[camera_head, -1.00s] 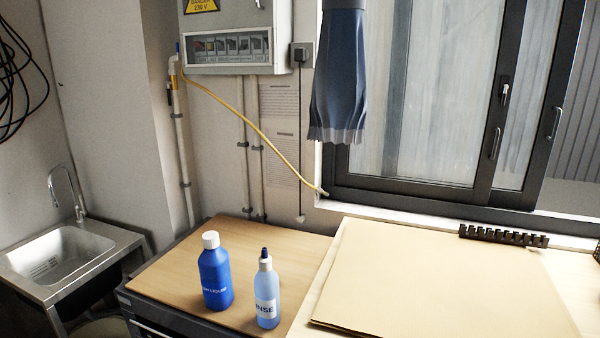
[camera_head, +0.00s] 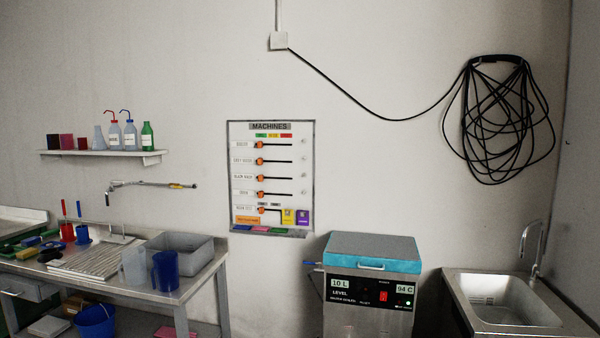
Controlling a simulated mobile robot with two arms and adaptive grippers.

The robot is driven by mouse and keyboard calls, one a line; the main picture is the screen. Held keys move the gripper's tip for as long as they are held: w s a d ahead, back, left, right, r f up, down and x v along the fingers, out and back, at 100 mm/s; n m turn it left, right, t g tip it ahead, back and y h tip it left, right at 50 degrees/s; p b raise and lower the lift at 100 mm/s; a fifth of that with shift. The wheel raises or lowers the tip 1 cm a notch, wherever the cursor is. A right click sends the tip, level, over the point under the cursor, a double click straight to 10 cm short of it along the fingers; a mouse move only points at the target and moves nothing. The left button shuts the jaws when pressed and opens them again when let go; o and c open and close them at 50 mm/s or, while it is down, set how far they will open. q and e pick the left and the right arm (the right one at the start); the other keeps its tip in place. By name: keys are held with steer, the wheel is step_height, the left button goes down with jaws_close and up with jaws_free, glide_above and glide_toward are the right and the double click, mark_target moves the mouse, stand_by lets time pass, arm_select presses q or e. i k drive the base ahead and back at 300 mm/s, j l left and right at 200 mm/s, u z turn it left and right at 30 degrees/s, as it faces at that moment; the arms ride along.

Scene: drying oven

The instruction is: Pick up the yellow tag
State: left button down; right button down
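A white board headed "MACHINES" (camera_head: 240,150) hangs on the wall near the middle of the view. It has several rows with orange sliders on black lines. A small yellow tag (camera_head: 288,217) is at its lower right, beside a purple tag (camera_head: 303,218). An orange label (camera_head: 247,220) is at its lower left. The writing on the tags is too small to read. Neither of my grippers is in view.
A steel sink (camera_head: 495,300) is at the right. At the left is a workbench with a grey tub (camera_head: 200,250) and blue jug (camera_head: 165,268). A bottle shelf (camera_head: 150,157) hangs above.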

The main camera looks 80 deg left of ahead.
mark_target(287, 219)
steer(key=u, duration=2.9)
